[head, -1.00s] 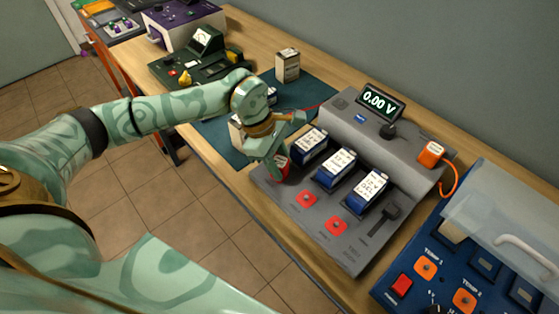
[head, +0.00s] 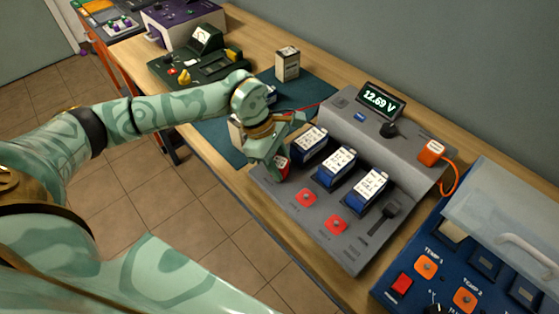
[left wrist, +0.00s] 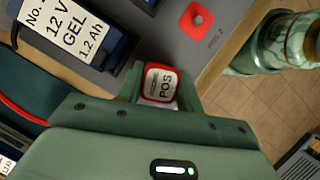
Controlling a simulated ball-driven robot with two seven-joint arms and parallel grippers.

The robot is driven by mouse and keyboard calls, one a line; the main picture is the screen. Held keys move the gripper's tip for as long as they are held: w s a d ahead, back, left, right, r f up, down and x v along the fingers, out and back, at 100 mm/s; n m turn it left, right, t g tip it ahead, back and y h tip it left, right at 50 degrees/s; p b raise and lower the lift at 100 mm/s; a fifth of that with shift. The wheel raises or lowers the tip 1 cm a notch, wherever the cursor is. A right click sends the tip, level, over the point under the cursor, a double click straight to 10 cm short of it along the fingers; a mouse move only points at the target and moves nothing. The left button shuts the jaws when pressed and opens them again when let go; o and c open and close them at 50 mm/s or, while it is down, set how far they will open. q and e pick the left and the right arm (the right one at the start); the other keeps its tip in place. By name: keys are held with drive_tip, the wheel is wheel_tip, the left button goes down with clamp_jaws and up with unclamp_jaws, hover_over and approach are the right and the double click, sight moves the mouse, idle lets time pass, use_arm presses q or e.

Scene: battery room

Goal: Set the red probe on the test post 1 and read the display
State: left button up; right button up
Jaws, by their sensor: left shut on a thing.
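My left gripper (head: 270,160) is shut on the red probe (head: 282,163) at the left end of the grey tester's (head: 345,250) front row. In the left wrist view the probe's red-rimmed top (left wrist: 160,84) reads POS and sits between the fingers. The post beneath it is hidden by the probe and gripper, so I cannot see the contact itself. Two other red posts (head: 306,197) (head: 336,225) show to the right, uncovered; the nearer one in the left wrist view (left wrist: 196,19) is labelled post 2. The display (head: 381,99) reads 12.69 V. My right gripper is not in view.
Several blue batteries (head: 335,167) stand in the tester just behind the posts. An orange plug (head: 432,153) with a cable is at its right. A blue unit with a clear lid (head: 505,225) stands right; a dark green device (head: 200,65) stands back left.

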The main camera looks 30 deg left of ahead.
use_arm(q)
drive_tip(key=shift+f, duration=0.2)
drive_tip(key=o, duration=0.7)
drive_tip(key=shift+r, duration=0.1)
drive_tip(key=p+v, duration=0.6)
drive_tip(key=v, duration=0.5)
drive_tip(key=shift+p, duration=0.35)
